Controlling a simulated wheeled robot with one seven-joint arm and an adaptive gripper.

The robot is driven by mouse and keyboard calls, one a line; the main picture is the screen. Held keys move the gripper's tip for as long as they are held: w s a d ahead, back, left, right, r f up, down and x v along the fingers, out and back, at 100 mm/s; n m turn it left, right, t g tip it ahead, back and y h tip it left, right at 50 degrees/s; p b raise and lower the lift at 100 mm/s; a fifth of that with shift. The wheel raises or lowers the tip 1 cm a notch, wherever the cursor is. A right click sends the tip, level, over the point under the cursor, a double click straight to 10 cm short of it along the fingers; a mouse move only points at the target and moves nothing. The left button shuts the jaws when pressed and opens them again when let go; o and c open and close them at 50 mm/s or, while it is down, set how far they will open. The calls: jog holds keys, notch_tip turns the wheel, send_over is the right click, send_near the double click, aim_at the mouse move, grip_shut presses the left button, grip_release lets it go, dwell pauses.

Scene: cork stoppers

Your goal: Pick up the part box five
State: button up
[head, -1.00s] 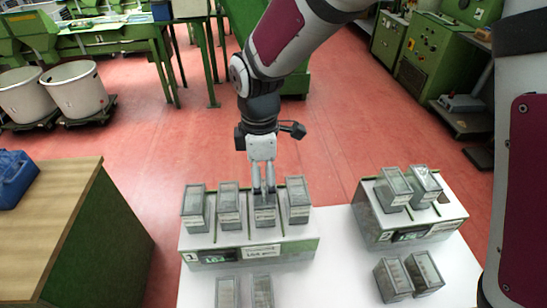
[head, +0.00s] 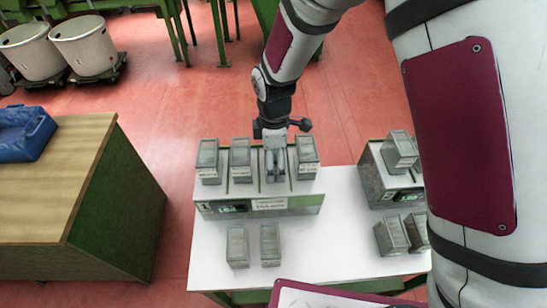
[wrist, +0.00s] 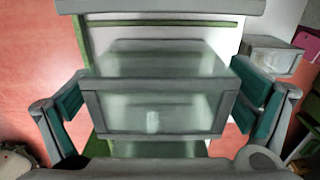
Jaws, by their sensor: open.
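A grey-framed, clear-walled part box (wrist: 155,108) fills the middle of the wrist view. My gripper (head: 275,172) is open in the head view, over the third slot of the left stand (head: 262,209). In the wrist view, one teal-padded finger stands on each side of the box, with visible gaps. In the head view my gripper mostly hides this box. Similar boxes stand in the other slots: two on the left (head: 207,161) (head: 240,160) and one on the right (head: 306,158). I cannot read which box is number five.
Two boxes (head: 237,246) (head: 270,244) stand on the white table (head: 335,225) in front of the stand. A second stand (head: 372,190) with a box (head: 401,150) is at the right, partly hidden by my arm. A wooden-topped bench (head: 60,190) holds a blue crate (head: 25,132).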

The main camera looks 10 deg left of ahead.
jog(key=c, duration=1.4)
jog(key=shift+o, duration=0.2)
